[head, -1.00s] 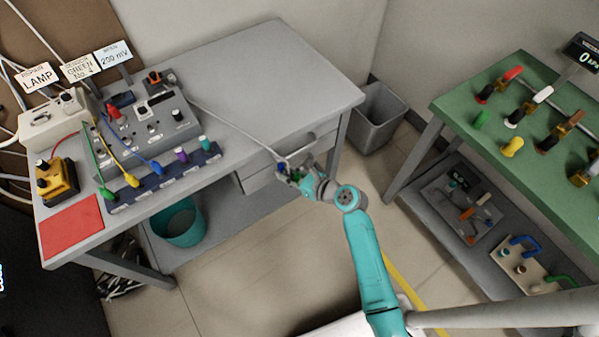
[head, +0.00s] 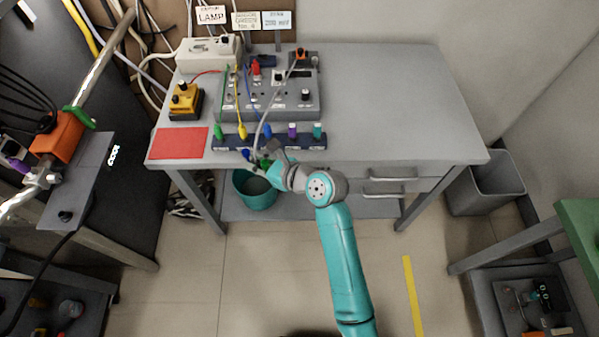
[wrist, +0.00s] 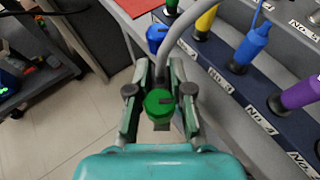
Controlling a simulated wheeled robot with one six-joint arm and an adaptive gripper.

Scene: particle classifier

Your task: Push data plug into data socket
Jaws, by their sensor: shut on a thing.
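My gripper (head: 262,161) is shut on a green plug (wrist: 159,102), just off the front edge of the bench and close to the numbered strip. In the wrist view my gripper (wrist: 160,80) has a finger on each side of the plug. A grey cable (wrist: 182,32) rises from the plug and runs back over the bench. A blue piece (wrist: 155,38) shows just beyond the fingertips; I cannot tell whether it belongs to the plug. It also shows in the head view (head: 246,154). I cannot identify the data socket.
The strip (head: 228,146) holds several coloured plugs, behind it the grey control box (head: 275,98). A red mat (head: 179,143) lies at the left front. The bench's right part (head: 400,110) is clear. A teal bin (head: 254,190) stands below; dark equipment is at far left.

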